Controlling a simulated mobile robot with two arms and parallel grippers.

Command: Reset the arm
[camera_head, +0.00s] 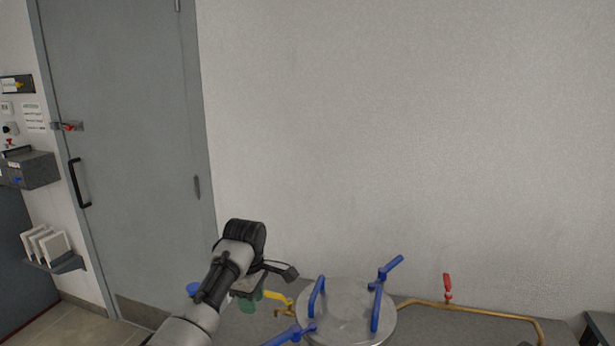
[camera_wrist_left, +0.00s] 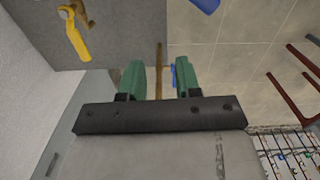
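My left arm comes in from the bottom of the head view, and my left gripper (camera_head: 249,300) is beside the steel vessel, partly hidden behind my own wrist. In the left wrist view the gripper's two green fingers (camera_wrist_left: 160,78) stand apart with nothing held between them. A thin brown pipe and a blue part show in the gap, seemingly beyond the fingers. My right gripper is in neither view.
A round steel vessel (camera_head: 345,312) with blue handles (camera_head: 377,308) stands right of my gripper. A yellow valve handle (camera_head: 278,297) is close to the fingers; it also shows in the left wrist view (camera_wrist_left: 77,39). A brass pipe with a red-handled valve (camera_head: 447,288) runs right. A grey door (camera_head: 125,140) is at left.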

